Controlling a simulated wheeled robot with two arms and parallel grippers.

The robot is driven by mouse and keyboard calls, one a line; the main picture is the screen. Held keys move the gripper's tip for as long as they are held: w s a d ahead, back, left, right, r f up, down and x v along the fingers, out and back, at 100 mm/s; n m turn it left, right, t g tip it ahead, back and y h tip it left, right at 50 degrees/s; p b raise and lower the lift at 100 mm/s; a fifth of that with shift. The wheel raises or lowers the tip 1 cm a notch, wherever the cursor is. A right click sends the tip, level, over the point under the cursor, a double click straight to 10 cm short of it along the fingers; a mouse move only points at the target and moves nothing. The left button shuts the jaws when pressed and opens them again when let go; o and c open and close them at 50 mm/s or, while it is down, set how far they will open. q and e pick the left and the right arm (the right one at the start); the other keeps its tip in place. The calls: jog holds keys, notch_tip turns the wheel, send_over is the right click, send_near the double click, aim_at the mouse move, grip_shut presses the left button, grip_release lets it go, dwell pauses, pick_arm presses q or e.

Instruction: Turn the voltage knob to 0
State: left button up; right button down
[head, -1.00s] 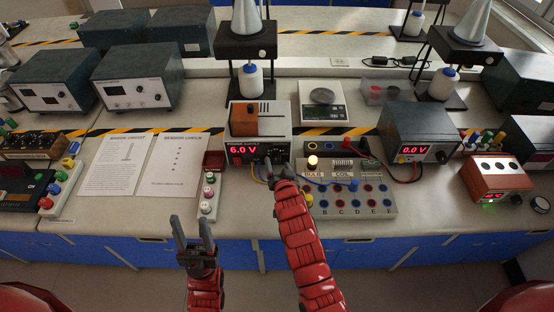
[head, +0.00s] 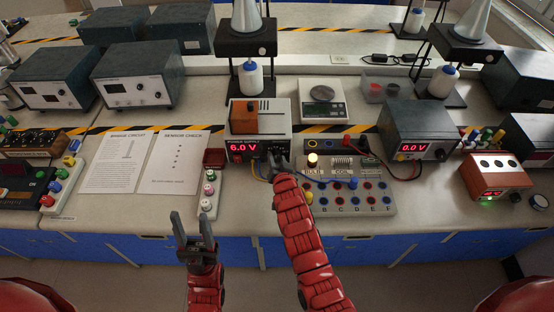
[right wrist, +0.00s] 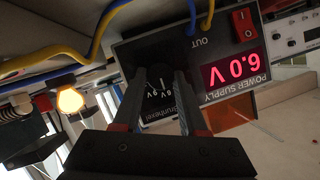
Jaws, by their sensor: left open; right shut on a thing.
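The power supply (head: 238,140) stands mid-bench in the head view, its red display reading 6.0 V. Its face also shows upside down in the right wrist view (right wrist: 255,98), with a dark dial panel marked in volts. My right gripper (head: 277,154) is at the right side of this face. In the right wrist view its fingers (right wrist: 161,76) are shut on the dark voltage knob (right wrist: 158,70). The knob is mostly hidden, and its pointer is hard to read. My left gripper (head: 193,222) is open and empty in front of the bench edge.
A circuit board (head: 345,205) with a lit bulb (head: 312,160) lies right of my right gripper, with wires between. A strip of buttons (head: 208,195) lies to the left. A second meter (head: 414,148) reads 0.0 V. Papers lie further left.

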jog(key=shift+f+b, duration=0.15)
jog(key=shift+b, duration=0.6)
jog(key=n+h+b, duration=0.1)
jog(key=n+b, duration=0.1)
jog(key=b, duration=0.2)
jog(key=n+h+b, duration=0.2)
jog(key=b, duration=0.2)
jog(key=shift+a+n+b, duration=0.35)
jog(key=shift+n+b, duration=0.05)
jog(key=n+h+b, duration=0.2)
jog(key=n+b, duration=0.1)
jog(key=shift+a, duration=0.1)
jog(key=shift+a+n+t+h+b, duration=0.1)
jog(key=shift+n+t+h+b, duration=0.5)
jog(key=shift+n+h+b, duration=0.8)
jog(key=shift+n+y, duration=0.3)
jog(key=shift+c, duration=2.2)
grip_release()
